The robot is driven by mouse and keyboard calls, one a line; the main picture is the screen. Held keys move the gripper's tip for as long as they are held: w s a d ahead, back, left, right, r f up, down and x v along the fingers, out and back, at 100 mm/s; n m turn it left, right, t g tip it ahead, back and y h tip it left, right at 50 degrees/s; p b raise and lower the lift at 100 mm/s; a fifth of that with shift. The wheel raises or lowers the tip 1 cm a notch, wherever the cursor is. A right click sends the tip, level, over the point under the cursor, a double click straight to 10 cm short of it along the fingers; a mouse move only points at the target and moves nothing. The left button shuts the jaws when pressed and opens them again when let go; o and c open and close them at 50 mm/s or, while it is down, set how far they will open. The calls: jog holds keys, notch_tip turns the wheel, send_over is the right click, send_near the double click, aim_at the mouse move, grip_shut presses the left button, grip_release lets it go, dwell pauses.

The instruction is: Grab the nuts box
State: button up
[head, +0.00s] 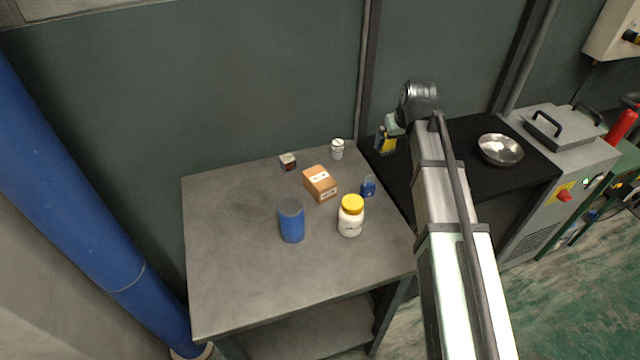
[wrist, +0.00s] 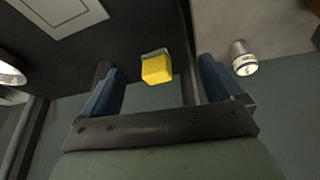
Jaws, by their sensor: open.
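My gripper (head: 386,136) is at the far end of my arm, over the left back part of the black-topped table. In the wrist view its two blue fingers (wrist: 160,66) stand apart with nothing gripped. A small yellow box with a grey edge (wrist: 156,69) shows beyond the gap between them; it also shows in the head view (head: 389,146), partly hidden by my gripper. An orange-brown carton with white labels (head: 320,184) sits on the grey table. No label is readable, so I cannot tell which is the nuts box.
The grey table (head: 225,290) also holds a blue can (head: 291,222), a yellow-lidded white jar (head: 351,216), a small blue item (head: 369,186) and a white jar (head: 337,149). A metal bowl (head: 500,149) sits on the black table (head: 470,180). The grey table's front left is clear.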

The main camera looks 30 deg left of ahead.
aim_at(320, 177)
jog(key=s+a+r+n+g, duration=0.2)
jog(key=s+a, duration=0.5)
jog(key=s, duration=0.2)
jog(key=s+a+r+n+g, duration=0.1)
jog(key=s+a+r+n, duration=0.15)
jog(key=s+a, duration=0.5)
jog(key=shift+h, duration=0.3)
jog(key=shift+w+a+f, duration=0.1)
jog(key=shift+a+f, duration=0.15)
jog(key=shift+f, duration=1.95)
jog(key=shift+a+f, duration=0.2)
jog(key=shift+f, duration=2.05)
jog(key=shift+w+a+f, duration=0.1)
jog(key=shift+a+f, duration=0.15)
jog(key=shift+f, duration=1.95)
jog(key=shift+f, duration=0.1)
jog(key=c, duration=1.2)
